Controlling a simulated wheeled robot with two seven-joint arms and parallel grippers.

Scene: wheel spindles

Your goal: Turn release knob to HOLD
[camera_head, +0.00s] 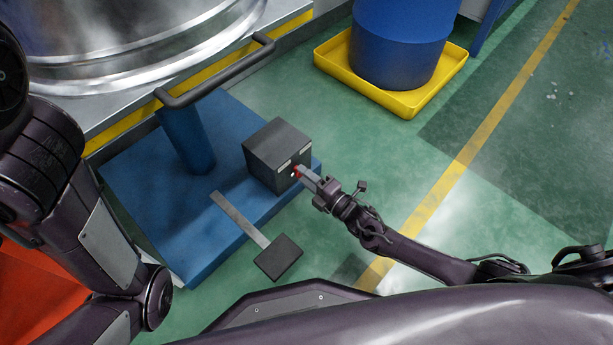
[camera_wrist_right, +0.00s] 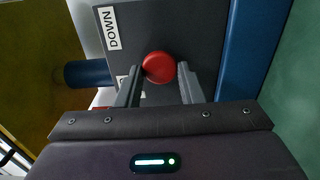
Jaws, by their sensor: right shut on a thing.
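The red release knob (camera_head: 296,172) is on the front face of a dark box (camera_head: 277,140) that stands on a blue platform. My right gripper (camera_head: 303,174) reaches it from the right and is shut on it. In the right wrist view the round red knob (camera_wrist_right: 159,64) sits between the two fingertips of my right gripper (camera_wrist_right: 162,72). A white label reading DOWN (camera_wrist_right: 112,28) is on the box face, and a second label is mostly hidden behind a finger. I cannot read which setting the knob points at. My left gripper is out of view; only my left arm shows.
A pedal (camera_head: 279,257) on a flat metal bar sticks out in front of the blue platform (camera_head: 140,190). A dark handlebar (camera_head: 215,75) rises on a blue post behind the box. A blue drum (camera_head: 400,40) stands in a yellow tray (camera_head: 405,102). Green floor is clear at right.

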